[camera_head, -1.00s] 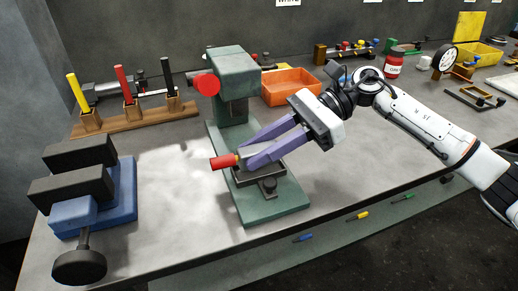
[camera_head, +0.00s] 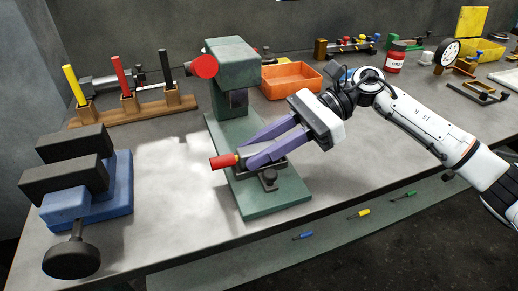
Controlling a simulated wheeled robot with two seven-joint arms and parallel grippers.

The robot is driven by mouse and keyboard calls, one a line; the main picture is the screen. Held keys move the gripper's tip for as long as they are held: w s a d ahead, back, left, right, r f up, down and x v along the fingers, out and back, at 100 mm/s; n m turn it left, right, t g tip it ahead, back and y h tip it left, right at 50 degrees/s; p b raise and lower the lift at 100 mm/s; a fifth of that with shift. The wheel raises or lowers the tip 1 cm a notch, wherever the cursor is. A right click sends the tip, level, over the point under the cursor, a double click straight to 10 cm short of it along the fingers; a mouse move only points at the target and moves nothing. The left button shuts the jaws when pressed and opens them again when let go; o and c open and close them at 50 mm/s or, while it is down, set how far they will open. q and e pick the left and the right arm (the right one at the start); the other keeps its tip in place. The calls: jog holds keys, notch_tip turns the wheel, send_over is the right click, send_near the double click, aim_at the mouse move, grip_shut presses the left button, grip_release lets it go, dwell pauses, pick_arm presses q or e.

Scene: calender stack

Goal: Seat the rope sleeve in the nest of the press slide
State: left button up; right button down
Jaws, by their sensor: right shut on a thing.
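My right gripper (camera_head: 243,159) reaches in from the right over the green press (camera_head: 232,68). The red end points left, past the fingertips. The sleeve is just above or at the dark slide (camera_head: 269,178) on the press base (camera_head: 262,204). The fingers cover the nest, so I cannot tell whether the sleeve touches it. My left gripper is out of view.
A blue vise (camera_head: 90,200) with dark jaws stands at the left front. A wooden rack (camera_head: 128,112) with yellow, red and black sticks stands behind it. An orange bin (camera_head: 292,80) is behind the press. The bench between vise and press is clear.

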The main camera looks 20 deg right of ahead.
jog(key=shift+f, duration=0.1)
jog(key=c, duration=1.6)
grip_release()
jog(key=shift+o, duration=0.7)
jog(key=shift+f, duration=0.15)
jog(key=shift+o, duration=0.5)
jog(key=v, duration=1)
jog(key=shift+d+r+b, duration=0.15)
jog(key=shift+r+b, duration=0.15)
jog(key=shift+r, duration=0.05)
jog(key=shift+s+f, duration=0.1)
